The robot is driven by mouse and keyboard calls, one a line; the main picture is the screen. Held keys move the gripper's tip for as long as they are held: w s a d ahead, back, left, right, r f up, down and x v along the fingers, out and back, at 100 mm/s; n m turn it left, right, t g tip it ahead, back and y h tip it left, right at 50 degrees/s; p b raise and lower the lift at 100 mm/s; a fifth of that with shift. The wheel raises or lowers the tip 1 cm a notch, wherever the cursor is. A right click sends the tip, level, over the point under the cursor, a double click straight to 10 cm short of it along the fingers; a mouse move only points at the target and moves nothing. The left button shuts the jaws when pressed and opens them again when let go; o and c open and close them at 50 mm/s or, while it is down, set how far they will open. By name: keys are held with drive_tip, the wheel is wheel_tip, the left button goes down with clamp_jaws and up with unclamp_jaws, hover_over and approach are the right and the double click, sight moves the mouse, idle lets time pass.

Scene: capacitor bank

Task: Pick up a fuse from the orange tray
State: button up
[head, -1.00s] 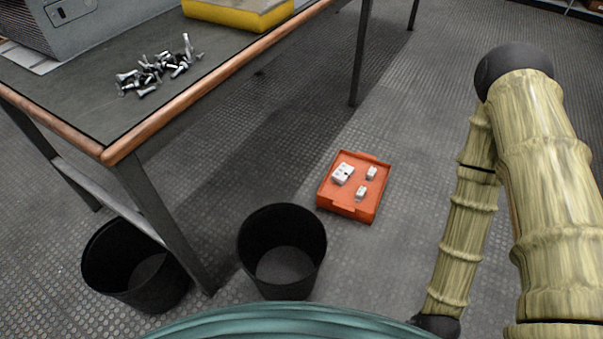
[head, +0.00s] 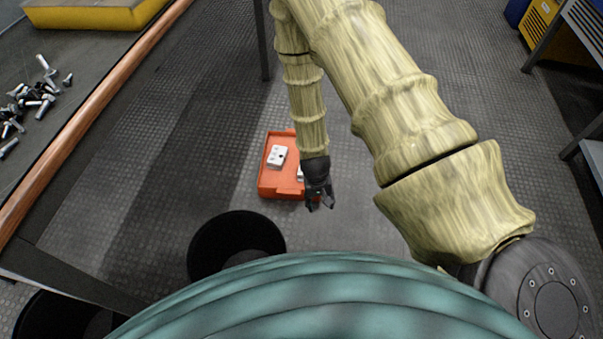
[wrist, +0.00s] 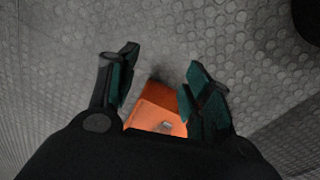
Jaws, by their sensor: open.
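The orange tray (head: 273,180) lies on the floor, partly hidden by my arm in the head view. A white block-like piece (head: 277,155) sits in its left part. A second white piece (head: 300,173) shows only in part beside my wrist. My gripper (head: 321,207) is open and empty at the tray's right front side, pointing down. In the wrist view, the tray (wrist: 152,108) shows between and behind the two fingers of my gripper (wrist: 157,75), with a small pale piece (wrist: 166,127) near the lower edge. The rest of the tray is hidden by the gripper body.
A black bin (head: 235,240) stands in front and left of the tray. A workbench (head: 75,120) with bolts (head: 35,98) and a yellow item (head: 95,14) runs along the left. The floor right of the gripper is clear. A yellow unit (head: 540,25) stands far right.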

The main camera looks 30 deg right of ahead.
drive_tip(key=w+d+r+m+y+b, duration=0.1)
drive_tip(key=w+d+r+m, duration=0.15)
drive_tip(key=w, duration=0.65)
drive_tip(key=w+d+r+m, duration=0.1)
drive_tip(key=w+r, duration=0.2)
drive_tip(key=w, duration=0.5)
drive_tip(key=f+b, duration=0.1)
drive_tip(key=f, duration=0.1)
drive_tip(key=f+b, duration=0.2)
drive_tip(key=f, duration=0.1)
drive_tip(key=shift+w+a+f, duration=0.1)
drive_tip(key=shift+a+f, duration=0.15)
drive_tip(key=shift+f, duration=0.1)
drive_tip(key=f+b, duration=0.2)
drive_tip(key=f, duration=0.1)
drive_tip(key=f+b, duration=0.2)
drive_tip(key=shift+w+a, duration=0.25)
clamp_jaws()
